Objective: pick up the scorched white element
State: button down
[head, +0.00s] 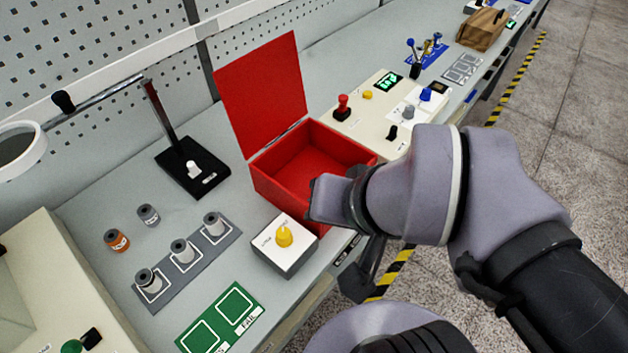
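Several small cylindrical elements stand on the bench at the left. An orange-brown one (116,241) and a grey one (148,215) stand loose. Three pale grey-white ones with dark tops stand on the marked squares of a grey strip: left (148,282), middle (181,251) and right (213,225). I cannot tell at this size which is scorched. My gripper (328,200) is in front of the open red box (280,201), well to the right of the elements. Its fingers are seen too edge-on to tell their opening, and nothing shows in them.
A white box with a yellow knob (285,240) stands between the strip and my gripper. A green marked mat (222,318) lies at the front. A black stand (193,178) with a small white piece, and a magnifier arm (110,92), are behind. Control panels stand right.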

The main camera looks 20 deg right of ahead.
aim_at(144, 279)
jog(key=j+u, duration=0.1)
jog(key=u, duration=1.55)
